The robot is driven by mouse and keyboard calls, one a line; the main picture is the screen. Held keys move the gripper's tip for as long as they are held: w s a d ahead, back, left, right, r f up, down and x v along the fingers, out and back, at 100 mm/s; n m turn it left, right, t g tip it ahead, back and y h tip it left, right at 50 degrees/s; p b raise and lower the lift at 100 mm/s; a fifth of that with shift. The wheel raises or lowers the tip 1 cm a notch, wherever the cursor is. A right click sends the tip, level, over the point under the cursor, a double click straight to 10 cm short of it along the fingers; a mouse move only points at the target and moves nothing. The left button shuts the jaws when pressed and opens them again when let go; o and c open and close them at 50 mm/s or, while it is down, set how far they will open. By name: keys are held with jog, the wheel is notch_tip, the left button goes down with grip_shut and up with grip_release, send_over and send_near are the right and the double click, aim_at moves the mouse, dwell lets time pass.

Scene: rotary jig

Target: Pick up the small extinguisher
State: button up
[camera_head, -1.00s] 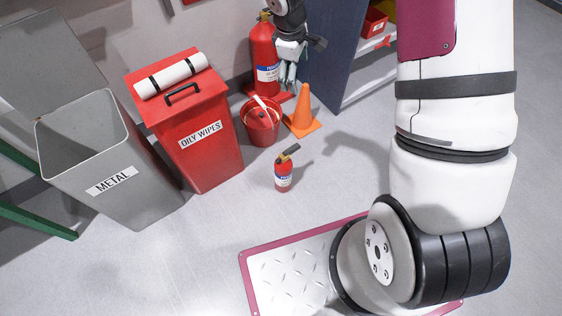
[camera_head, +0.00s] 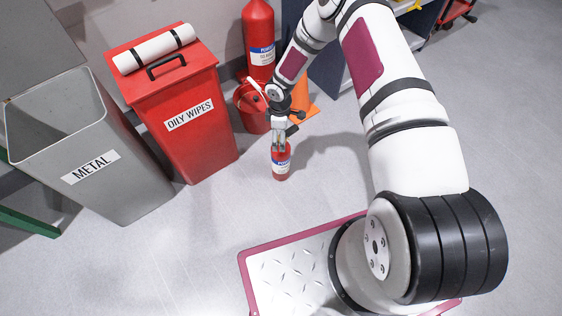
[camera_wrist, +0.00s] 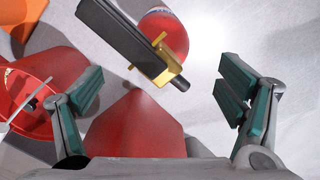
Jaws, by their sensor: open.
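The small extinguisher (camera_head: 281,167) stands upright on the grey floor, with a red body and a pale label. My gripper (camera_head: 279,145) is over its top in the head view and hides most of its head. In the wrist view, its round red body (camera_wrist: 168,32), brass valve and black lever show towards the top of the picture. There my open gripper (camera_wrist: 162,92) has its two fingers wide apart, one on each side. The extinguisher's head lies beyond the gap between them, and they are not closed on it.
A red OILY WIPES bin (camera_head: 180,120) and grey METAL bin (camera_head: 110,170) stand left. A red bucket (camera_head: 252,120), large extinguisher (camera_head: 258,35) and orange cone (camera_head: 304,105) are close behind. Floor to the right is clear. A purple-edged plate (camera_head: 290,265) is in front.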

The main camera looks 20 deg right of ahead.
aim_at(285, 155)
jog(key=f+b, duration=0.3)
jog(key=f, duration=0.6)
jog(key=shift+d+b, duration=0.2)
jog(key=shift+b, duration=0.15)
jog(key=shift+c, duration=0.6)
jog(key=c, duration=1.8)
jog(key=shift+c, duration=0.6)
